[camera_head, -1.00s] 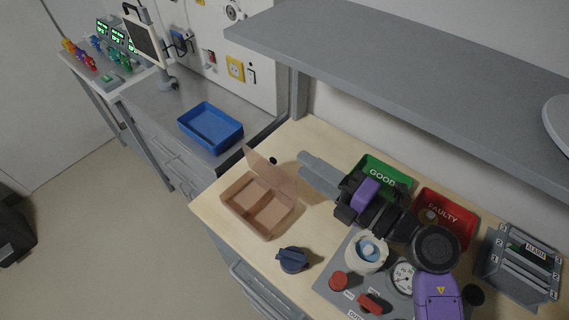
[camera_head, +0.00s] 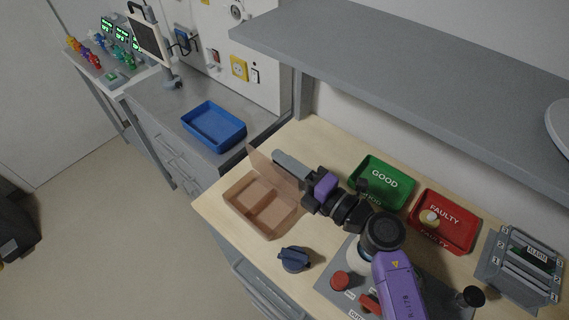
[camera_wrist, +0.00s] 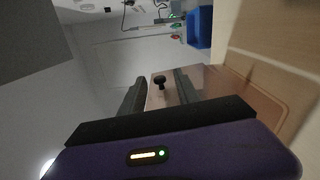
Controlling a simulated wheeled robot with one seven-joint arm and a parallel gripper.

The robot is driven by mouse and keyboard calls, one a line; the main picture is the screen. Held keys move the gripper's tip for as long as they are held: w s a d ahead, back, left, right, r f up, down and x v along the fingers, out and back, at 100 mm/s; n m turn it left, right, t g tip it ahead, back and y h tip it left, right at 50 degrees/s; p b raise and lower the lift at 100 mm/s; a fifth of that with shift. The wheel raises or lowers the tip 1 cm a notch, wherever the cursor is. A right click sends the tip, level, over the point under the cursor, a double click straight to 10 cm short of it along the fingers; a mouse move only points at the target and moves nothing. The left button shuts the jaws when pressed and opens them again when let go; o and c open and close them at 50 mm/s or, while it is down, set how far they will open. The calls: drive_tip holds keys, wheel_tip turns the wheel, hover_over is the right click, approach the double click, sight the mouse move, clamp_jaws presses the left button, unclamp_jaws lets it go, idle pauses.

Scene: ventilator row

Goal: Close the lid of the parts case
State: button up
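The parts case (camera_head: 243,212) is a brown, see-through box with two compartments on the wooden bench. Its lid (camera_head: 262,170) stands raised, tilted up along the back edge. My gripper (camera_head: 291,163) is behind the lid, close to its upper part. In the wrist view the two grey fingers (camera_wrist: 160,92) are spread apart. The pinkish lid (camera_wrist: 213,82) shows between and beyond them. A black knob (camera_wrist: 159,80) appears between the fingers, seemingly on the lid's outer side. Nothing is visibly gripped, and I cannot tell whether a finger touches the lid.
A green GOOD bin (camera_head: 382,182) and a red FAULTY bin (camera_head: 444,221) stand right of my gripper. A dark blue knob-like part (camera_head: 294,259) lies in front of the case. A blue tray (camera_head: 213,127) sits on the neighbouring grey counter. A grey shelf (camera_head: 420,65) hangs above the bench.

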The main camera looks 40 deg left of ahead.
clamp_jaws()
idle(1.4)
